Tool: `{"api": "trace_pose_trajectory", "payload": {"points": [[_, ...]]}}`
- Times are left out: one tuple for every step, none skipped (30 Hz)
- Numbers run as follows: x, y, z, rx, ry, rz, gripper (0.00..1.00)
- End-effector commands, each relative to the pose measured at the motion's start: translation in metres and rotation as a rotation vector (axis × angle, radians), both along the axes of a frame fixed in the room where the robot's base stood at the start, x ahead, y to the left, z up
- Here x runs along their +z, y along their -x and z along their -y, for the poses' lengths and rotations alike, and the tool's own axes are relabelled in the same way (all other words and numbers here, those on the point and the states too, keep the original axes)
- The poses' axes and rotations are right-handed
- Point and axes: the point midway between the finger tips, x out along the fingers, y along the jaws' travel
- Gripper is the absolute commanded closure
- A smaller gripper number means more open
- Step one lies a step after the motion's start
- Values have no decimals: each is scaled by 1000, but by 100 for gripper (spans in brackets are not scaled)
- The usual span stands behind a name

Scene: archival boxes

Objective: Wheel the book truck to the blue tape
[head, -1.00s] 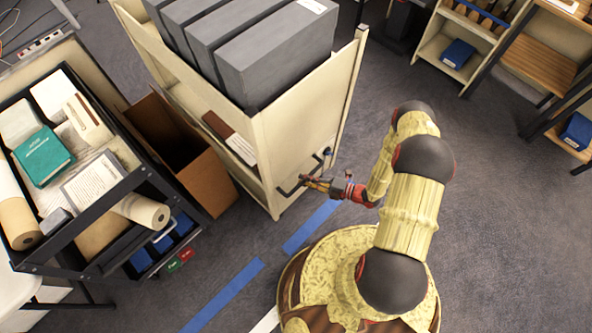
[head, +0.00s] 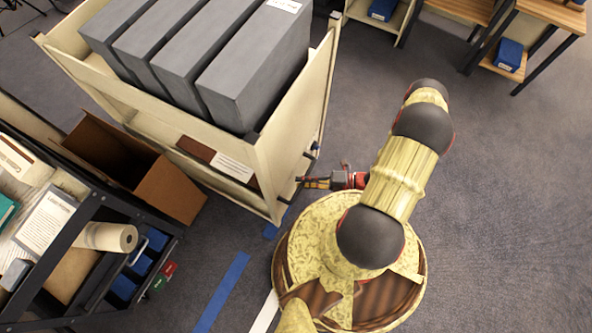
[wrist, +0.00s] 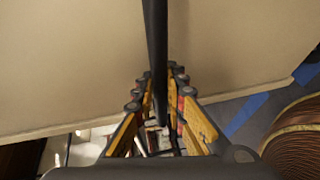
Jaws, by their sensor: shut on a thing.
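The book truck (head: 275,165) is a cream cart with several grey archival boxes (head: 250,75) on its top shelf. It stands upright at the upper middle of the head view. My gripper (head: 304,182) is at its near end panel, shut on the dark handle bar. In the wrist view the handle (wrist: 155,60) runs between the yellow fingers of my gripper (wrist: 160,105), in front of the cream panel (wrist: 75,65). The blue tape (head: 222,290) lies on the floor left of my base. A further piece of blue tape (head: 277,222) shows at the truck's near lower corner, partly covered.
An open cardboard box (head: 135,165) stands on the floor close to the truck's left side. A dark-framed cart with papers and a paper roll (head: 108,237) is at the lower left. Shelves (head: 510,65) stand at the upper right. Carpet on the right is clear.

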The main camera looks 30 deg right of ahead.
Motion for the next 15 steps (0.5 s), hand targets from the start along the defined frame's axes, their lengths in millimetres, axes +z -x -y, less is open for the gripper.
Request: {"api": "trace_pose_trajectory", "payload": {"points": [[-2, 3, 3, -3, 3, -1, 100], [-2, 4, 4, -3, 4, -2, 100], [-2, 6, 5, -2, 4, -2, 100], [-2, 7, 6, -1, 3, -2, 100], [-2, 8, 7, -1, 3, -2, 100], [-2, 9, 8, -2, 4, -2, 100], [-2, 10, 8, -2, 4, -2, 100], [-2, 10, 8, -2, 4, -3, 100], [-2, 11, 9, -2, 4, -3, 100], [-2, 11, 9, -1, 4, -3, 100], [-2, 12, 9, -1, 4, -3, 100], [-2, 12, 9, 0, 5, -2, 100], [-2, 12, 10, 0, 5, -2, 100], [-2, 12, 9, 0, 5, -2, 100], [-2, 12, 10, 1, 5, -2, 100]]}}
